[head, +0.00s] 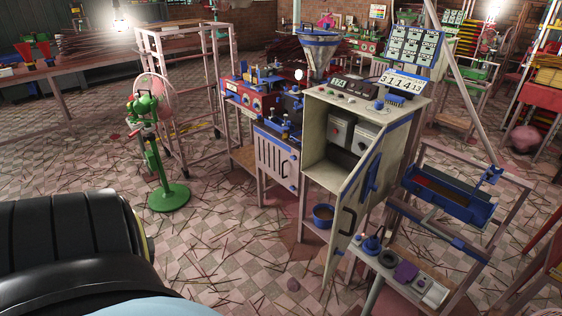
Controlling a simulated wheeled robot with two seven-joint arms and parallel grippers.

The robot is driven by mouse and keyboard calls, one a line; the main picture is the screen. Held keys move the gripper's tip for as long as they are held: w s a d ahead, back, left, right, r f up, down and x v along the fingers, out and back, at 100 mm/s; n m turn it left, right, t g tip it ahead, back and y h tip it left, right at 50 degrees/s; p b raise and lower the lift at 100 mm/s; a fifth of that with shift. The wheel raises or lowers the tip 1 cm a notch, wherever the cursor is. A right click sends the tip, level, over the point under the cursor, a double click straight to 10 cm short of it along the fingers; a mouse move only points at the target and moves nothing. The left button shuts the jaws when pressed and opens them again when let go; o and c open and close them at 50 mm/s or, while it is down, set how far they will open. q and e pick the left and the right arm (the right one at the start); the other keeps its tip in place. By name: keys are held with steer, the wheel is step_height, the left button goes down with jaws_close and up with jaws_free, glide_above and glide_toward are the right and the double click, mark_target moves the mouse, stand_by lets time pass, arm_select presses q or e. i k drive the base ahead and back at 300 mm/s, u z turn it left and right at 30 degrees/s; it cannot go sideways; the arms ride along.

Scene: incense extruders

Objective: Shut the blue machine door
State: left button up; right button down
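The machine is a cream cabinet (320,147) with blue trim, standing right of the middle in the head view. Its door (352,200) stands wide open, swung out towards me, so the inside shows with grey boxes (340,129) in it. The door is a tall pale panel with a blue edge, a blue part (372,174) and a dark curved handle (348,219). Neither of my grippers shows in this view.
A low bench (440,297) with small parts stands just right of the door's lower edge. A blue bucket (323,216) is beneath the machine. A green pedestal machine (169,197) stands left. The tiled floor in front is open, strewn with thin sticks.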

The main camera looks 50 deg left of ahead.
mark_target(361, 209)
steer(key=u, duration=1.05)
steer(key=k, duration=0.3)
